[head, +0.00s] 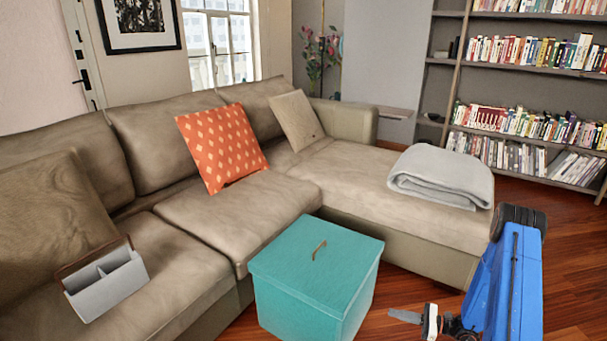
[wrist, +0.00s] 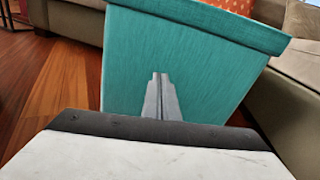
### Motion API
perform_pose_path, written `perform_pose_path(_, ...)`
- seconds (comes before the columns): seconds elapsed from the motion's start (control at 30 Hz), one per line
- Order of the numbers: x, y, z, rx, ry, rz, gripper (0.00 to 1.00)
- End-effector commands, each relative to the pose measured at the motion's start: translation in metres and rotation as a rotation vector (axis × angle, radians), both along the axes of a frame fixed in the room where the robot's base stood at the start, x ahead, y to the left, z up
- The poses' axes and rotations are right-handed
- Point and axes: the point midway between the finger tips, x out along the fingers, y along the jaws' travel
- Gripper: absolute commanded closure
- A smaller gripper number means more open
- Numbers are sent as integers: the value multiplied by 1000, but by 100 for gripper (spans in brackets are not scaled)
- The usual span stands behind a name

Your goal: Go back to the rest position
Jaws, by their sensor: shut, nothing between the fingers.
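My gripper (head: 405,316) is low at the bottom right of the head view, to the right of the teal lidded box (head: 313,273). In the wrist view my gripper (wrist: 160,78) shows its two grey fingers together, with nothing between them. They point toward the side of the teal box (wrist: 180,58), which fills the upper middle of that view. I cannot tell the exact distance between the fingertips and the box. My blue arm (head: 510,280) stands at the right of the head view.
A beige corner sofa (head: 240,215) runs behind the box. On it are an orange cushion (head: 222,147), a folded grey blanket (head: 441,176) and a grey divided caddy (head: 106,285). A bookshelf (head: 530,95) stands at the back right. Wooden floor (head: 565,260) is clear at the right.

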Motion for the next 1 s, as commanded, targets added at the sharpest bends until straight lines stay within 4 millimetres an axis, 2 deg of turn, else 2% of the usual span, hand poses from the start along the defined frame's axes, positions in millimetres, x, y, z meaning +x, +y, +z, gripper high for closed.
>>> perform_pose_path(0.03, 2, 4, 18, -22, -18, 33, 100)
perform_pose_path(0.1, 1, 11, 39, -50, -38, 78, 100)
perform_pose_path(0.47, -14, 44, 141, -206, -144, 299, 100)
perform_pose_path(0.77, -42, 70, 216, -353, -236, 471, 100)
perform_pose_path(1.0, -71, 88, 268, -478, -314, 599, 100)
